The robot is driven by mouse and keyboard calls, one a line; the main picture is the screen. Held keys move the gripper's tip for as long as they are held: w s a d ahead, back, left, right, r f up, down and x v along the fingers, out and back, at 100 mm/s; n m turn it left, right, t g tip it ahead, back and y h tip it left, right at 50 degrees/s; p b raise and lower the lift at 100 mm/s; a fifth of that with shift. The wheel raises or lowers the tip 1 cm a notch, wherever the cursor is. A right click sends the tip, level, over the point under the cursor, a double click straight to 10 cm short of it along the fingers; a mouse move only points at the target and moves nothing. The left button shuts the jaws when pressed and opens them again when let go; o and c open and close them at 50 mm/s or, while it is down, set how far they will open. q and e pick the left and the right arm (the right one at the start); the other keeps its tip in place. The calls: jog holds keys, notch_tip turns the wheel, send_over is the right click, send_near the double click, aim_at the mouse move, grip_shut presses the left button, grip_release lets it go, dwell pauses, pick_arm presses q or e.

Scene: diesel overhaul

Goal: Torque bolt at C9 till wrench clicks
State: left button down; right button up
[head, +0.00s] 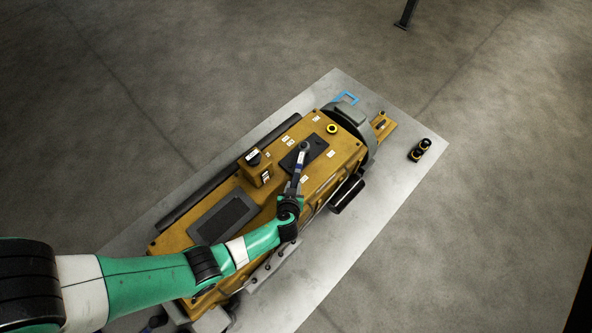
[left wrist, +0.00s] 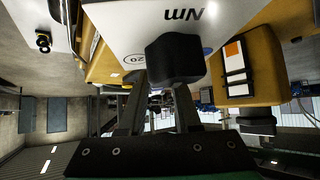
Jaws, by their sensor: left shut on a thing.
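A grey torque wrench with a blue band (head: 299,168) lies across the yellow diesel engine (head: 318,178). Its round head (head: 304,146) is over a dark plate on the engine's top. My left gripper (head: 290,203) is shut on the handle end of the wrench. In the left wrist view, the fingers of my left gripper (left wrist: 160,105) are beside a black block (left wrist: 175,59), with a pale surface marked "Nm" (left wrist: 190,18) above. The bolt under the wrench head is hidden, and the engine labels are too small to read. My right gripper is out of view.
The engine rests on a pale floor plate (head: 368,218). A yellow box with a black cap (head: 254,166) stands up beside the wrench.

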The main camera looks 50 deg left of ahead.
pick_arm(q)
jog(key=shift+s+a, duration=0.25)
jog(key=shift+s+a+m, duration=0.15)
jog(key=shift+a+m, duration=0.1)
jog(key=shift+m, duration=0.15)
jog(key=shift+a+p, duration=0.1)
jog(key=shift+p, duration=0.2)
jog(key=shift+s+a+m+t+h, duration=0.2)
jog(key=shift+a+m+t+h, duration=0.1)
jog(key=shift+t+h, duration=0.1)
jog(key=shift+s+a+m+p, duration=0.2)
jog(key=shift+a+m+p, duration=0.15)
jog(key=shift+p, duration=0.1)
dwell(0.4)
jog(key=shift+s+a+h+p, duration=0.2)
jog(key=shift+a+h+p, duration=0.1)
jog(key=shift+a, duration=0.1)
